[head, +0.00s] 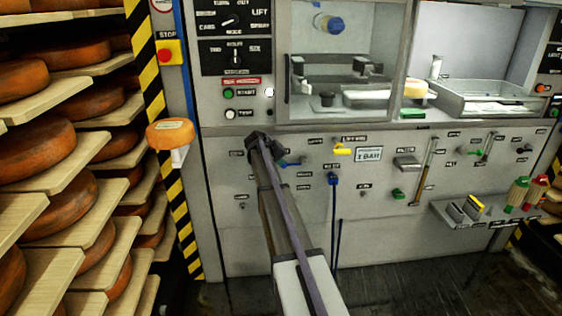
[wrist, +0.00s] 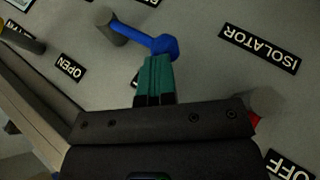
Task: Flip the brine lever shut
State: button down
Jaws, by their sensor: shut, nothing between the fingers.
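A blue lever (wrist: 150,40) shows in the wrist view, running from a grey round pivot at upper left down to a thick blue knob. It also shows in the head view (head: 291,164), just right of my arm on the grey panel. No brine label is readable. An OPEN label (wrist: 70,68) is left of the lever. My gripper (wrist: 155,62) has its teal fingers shut and empty, with the tips right at the underside of the knob. I cannot tell whether they touch it. In the head view my dark wrist (head: 259,146) hides part of the panel.
An ISOLATOR label (wrist: 260,48) and a partly hidden red part (wrist: 255,124) lie right of my fingers. Cheese shelves (head: 75,145) fill the left. A small shelf (head: 485,215) with bottles juts out at right.

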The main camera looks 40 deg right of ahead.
dwell(0.5)
notch_tip(320, 180, up, 6)
jog(key=f+p, duration=0.1)
jog(key=p, duration=0.5)
jog(key=a+r+p, duration=0.1)
jog(key=a+r, duration=0.1)
jog(key=a, duration=0.8)
jog(key=shift+s+r+p, duration=0.25)
jog(key=shift+r+p, duration=0.1)
jog(key=shift+p, duration=0.05)
jog(key=s+a+r+n+g+y+p, duration=0.1)
jog(key=s+a+r+n+y+p, duration=0.2)
jog(key=s+a, duration=3)
jog(key=s+n+y+p, duration=0.1)
jog(key=y+p, duration=0.3)
jog(key=y, duration=0.1)
jog(key=shift+s+g+y+p, duration=0.3)
jog(key=shift+s+p, duration=0.1)
